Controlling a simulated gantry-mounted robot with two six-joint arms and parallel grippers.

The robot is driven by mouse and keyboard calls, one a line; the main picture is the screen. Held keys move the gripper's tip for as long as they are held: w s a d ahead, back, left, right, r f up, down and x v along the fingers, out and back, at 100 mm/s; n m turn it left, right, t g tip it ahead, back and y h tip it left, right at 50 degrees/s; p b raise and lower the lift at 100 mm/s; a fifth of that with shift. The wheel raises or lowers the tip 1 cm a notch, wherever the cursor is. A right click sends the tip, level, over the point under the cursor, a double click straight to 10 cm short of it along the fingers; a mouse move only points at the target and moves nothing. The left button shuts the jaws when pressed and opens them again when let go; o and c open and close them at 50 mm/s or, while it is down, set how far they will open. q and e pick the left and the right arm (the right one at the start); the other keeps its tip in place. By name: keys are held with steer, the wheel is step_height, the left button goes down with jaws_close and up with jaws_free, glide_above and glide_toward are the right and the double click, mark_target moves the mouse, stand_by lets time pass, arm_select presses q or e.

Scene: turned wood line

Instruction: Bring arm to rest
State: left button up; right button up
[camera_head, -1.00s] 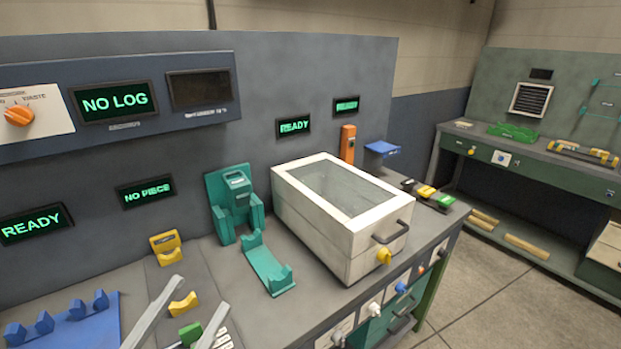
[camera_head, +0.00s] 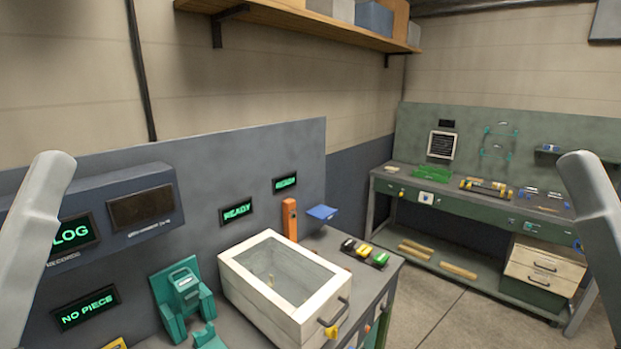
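Pale grey links of my own arms rise at the left and right edges of the head view. Neither gripper shows in the frame, so their fingers and anything they hold are hidden. Below and between the arms stands the near bench with a white box with a glass lid (camera_head: 283,275), its lid shut. A teal fixture (camera_head: 181,295) stands left of the box, partly cut off by the bottom edge.
A green workbench (camera_head: 470,215) stands at the back right. A wooden shelf (camera_head: 310,20) hangs above. Open floor lies between the benches.

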arm_select(q)
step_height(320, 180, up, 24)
steer(key=p, duration=2.1)
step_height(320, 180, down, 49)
steer(key=b, duration=5)
